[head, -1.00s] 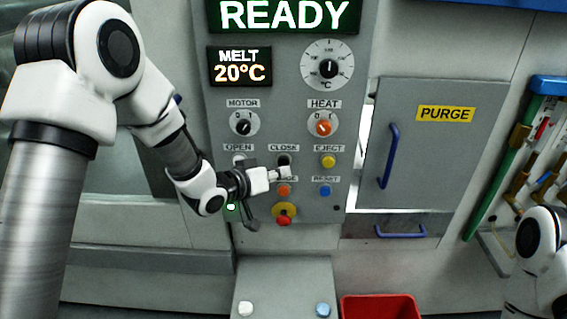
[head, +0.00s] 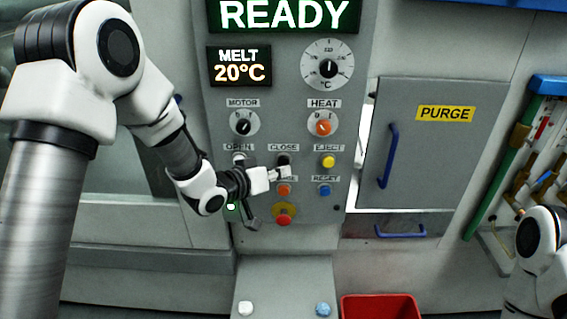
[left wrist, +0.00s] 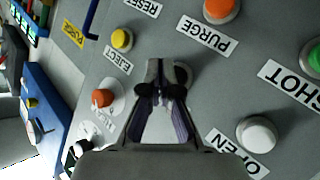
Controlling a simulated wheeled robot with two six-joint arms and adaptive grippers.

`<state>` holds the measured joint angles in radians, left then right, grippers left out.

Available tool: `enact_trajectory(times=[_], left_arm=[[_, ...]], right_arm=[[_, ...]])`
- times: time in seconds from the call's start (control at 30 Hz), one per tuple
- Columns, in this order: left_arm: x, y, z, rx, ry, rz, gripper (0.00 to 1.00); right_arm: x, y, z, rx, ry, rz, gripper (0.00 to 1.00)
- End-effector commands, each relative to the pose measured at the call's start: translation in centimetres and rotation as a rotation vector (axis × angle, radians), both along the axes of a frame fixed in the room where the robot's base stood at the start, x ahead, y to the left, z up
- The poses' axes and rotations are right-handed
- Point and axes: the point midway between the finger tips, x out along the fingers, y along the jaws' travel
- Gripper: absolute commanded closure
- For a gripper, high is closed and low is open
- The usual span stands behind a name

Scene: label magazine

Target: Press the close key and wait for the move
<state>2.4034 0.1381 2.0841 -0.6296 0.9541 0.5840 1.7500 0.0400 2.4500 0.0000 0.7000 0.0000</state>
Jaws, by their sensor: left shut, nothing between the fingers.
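The close key (head: 284,158) is a dark round button under the CLOSE label (head: 284,147) on the grey control panel. My left gripper (head: 287,172) is shut and empty, with its fingertips right by the lower side of the key. In the left wrist view the shut fingertips (left wrist: 160,88) cover most of the key; only part of its rim shows behind them. I cannot tell whether they touch it. The panel display (head: 285,14) reads READY. My right gripper is out of view; only part of my right arm shows at the lower right.
Close by are the white open key (left wrist: 256,134), yellow eject key (head: 328,161), orange purge key (head: 285,190), blue reset key (head: 324,190) and a red mushroom button (head: 284,220). A purge door (head: 440,160) with a blue handle is at right. A red bin (head: 380,308) stands below.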

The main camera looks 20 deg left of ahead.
Motion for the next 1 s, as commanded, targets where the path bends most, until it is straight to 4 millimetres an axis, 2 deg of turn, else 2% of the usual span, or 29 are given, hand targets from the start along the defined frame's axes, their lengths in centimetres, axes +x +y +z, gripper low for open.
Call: enact_trajectory(times=[0.23,1.0], left_arm=[[0.7,0.2,0.1,0.000,0.000,0.001,1.00],[1.3,0.4,0.0,-0.001,0.000,0.000,1.00]], right_arm=[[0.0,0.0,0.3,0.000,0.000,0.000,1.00],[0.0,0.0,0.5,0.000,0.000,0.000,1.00]])
